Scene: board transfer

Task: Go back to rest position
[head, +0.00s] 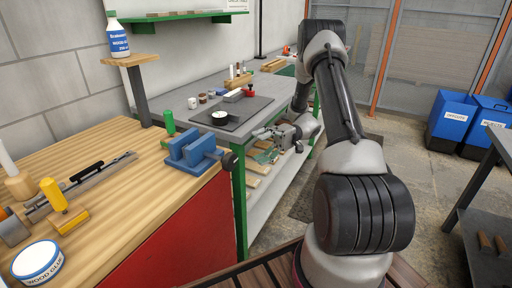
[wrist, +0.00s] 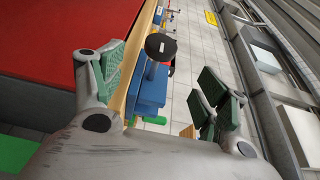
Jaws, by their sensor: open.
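My gripper (head: 275,142) is in front of the green-framed workbench in the head view, near its edge and to the right of the blue vise. In the wrist view, the two green-padded fingers of my gripper (wrist: 165,90) are spread wide apart with nothing between them. My arm rises from the base at the lower right, bends at the top, and comes down to the gripper. The blue vise (head: 193,152) is fixed at the corner of the wooden bench, and it also shows beyond the fingers in the wrist view (wrist: 150,90).
The wooden bench (head: 135,190) holds a wood glue tin (head: 37,262) and hand tools. The grey bench (head: 185,92) holds a dark mat (head: 240,118) with small items. Blue bins (head: 452,120) stand at right. Open floor (head: 405,150) lies right of my arm.

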